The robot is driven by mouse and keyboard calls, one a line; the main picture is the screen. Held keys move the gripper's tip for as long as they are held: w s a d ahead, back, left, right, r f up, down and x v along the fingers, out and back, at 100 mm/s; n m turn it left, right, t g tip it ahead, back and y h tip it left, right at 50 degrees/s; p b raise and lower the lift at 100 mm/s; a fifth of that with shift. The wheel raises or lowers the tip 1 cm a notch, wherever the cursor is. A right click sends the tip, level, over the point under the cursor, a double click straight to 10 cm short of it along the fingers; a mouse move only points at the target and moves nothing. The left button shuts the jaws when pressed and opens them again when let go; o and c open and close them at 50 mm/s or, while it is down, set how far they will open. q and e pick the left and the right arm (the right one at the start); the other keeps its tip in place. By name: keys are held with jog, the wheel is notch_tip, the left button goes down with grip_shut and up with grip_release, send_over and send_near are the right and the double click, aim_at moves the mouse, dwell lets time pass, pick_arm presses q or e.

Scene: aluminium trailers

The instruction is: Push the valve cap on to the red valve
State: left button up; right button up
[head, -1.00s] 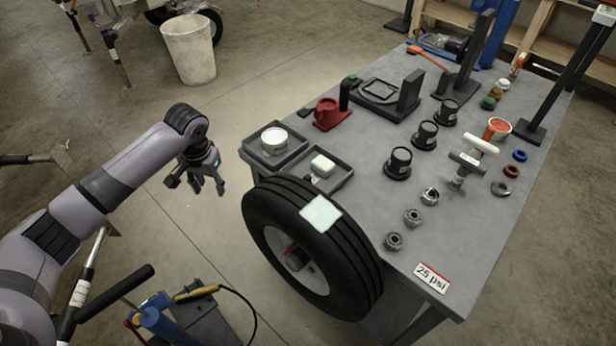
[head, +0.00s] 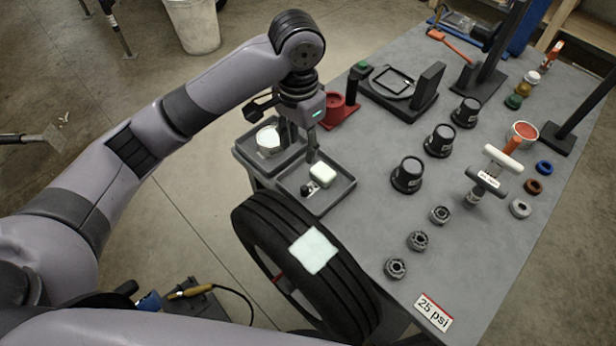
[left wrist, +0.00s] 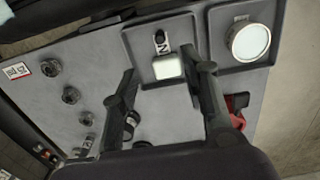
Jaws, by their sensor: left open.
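A small dark piece with a pale mark, perhaps the valve cap (head: 309,187), lies in the nearer grey tray (head: 338,193) beside a white block (head: 322,174). The dark piece also shows in the left wrist view (left wrist: 161,42), beyond the white block (left wrist: 167,67). My left gripper (head: 298,150) is open and empty, pointing down above the tray area. In the left wrist view its fingers (left wrist: 165,85) stand apart on either side of the white block. A red part (head: 278,278), perhaps the red valve, shows at the wheel's hub, mostly hidden by the tyre (head: 337,285). My right gripper is out of view.
A second tray (head: 243,155) holds a round tin (head: 269,141). A red stand (head: 340,108) is close behind my left gripper. Black cups (head: 408,175) and metal nuts (head: 418,241) stand to the right on the grey table. A pale cloth (head: 313,249) lies on the tyre.

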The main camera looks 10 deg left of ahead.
pick_arm(q)
notch_tip(320, 180, down, 7)
jog(key=s, duration=0.1)
jog(key=p, duration=0.1)
send_over(303, 189)
jog(key=f, duration=0.4)
jog(key=shift+s+a, duration=0.15)
jog(key=shift+s, duration=0.1)
jog(key=shift+f+p, duration=0.3)
jog(key=shift+f, duration=0.55)
jog(key=f, duration=0.1)
jog(key=f+p, duration=0.1)
jog(key=f, duration=0.2)
jog(key=shift+w+d, duration=0.2)
jog(key=shift+w, duration=0.1)
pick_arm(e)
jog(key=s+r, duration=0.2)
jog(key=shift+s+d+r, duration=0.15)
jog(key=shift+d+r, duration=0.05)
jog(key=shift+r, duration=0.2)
pick_arm(q)
jog(key=shift+c, duration=0.2)
jog(key=c, duration=0.8)
